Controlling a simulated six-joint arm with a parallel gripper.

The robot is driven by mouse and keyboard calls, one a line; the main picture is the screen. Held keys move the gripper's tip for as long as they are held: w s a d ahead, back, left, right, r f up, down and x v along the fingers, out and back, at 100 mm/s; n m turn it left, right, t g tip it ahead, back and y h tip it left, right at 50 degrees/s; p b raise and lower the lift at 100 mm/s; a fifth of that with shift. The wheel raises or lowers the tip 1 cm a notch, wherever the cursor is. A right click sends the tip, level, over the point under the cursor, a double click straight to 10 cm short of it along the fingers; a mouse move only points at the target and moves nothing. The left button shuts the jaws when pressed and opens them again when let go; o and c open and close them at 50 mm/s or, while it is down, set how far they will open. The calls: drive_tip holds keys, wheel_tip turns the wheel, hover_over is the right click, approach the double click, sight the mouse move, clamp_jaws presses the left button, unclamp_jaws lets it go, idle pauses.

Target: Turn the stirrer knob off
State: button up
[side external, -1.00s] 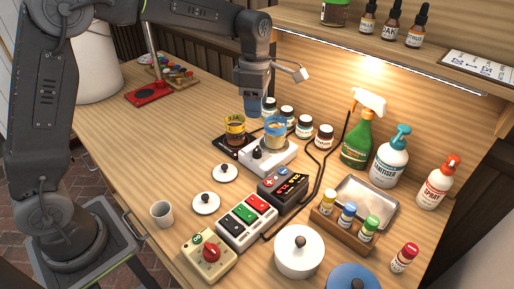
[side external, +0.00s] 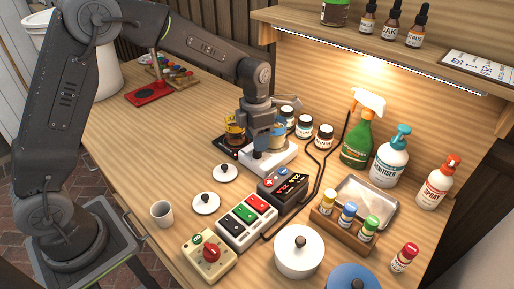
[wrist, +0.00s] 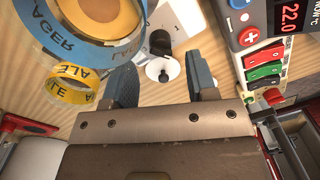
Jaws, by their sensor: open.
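The white stirrer (side external: 282,161) stands on the bench with a beaker labelled LAGER (wrist: 95,35) on top. In the side view, my gripper (side external: 262,145) is low over the stirrer's front end and hides the knob. I cannot tell whether a finger touches it.
A beaker with a yellow ALE band (wrist: 68,92) stands close to the left. A controller with a red display (side external: 291,183) and a switch box (side external: 247,222) are in front of the stirrer. Small jars (side external: 304,127) and a green spray bottle (side external: 357,141) stand behind.

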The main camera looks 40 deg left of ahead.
drive_tip(key=shift+d+f, duration=0.1)
drive_tip(key=shift+f, duration=1.9)
drive_tip(key=shift+c, duration=0.3)
drive_tip(key=c, duration=0.8)
drive_tip(key=shift+n, duration=1.6)
drive_tip(key=shift+c, duration=0.2)
drive_tip(key=o, duration=0.9)
drive_tip(key=shift+r, duration=0.1)
wheel_tip(320, 180, up, 14)
drive_tip(key=shift+a, duration=0.35)
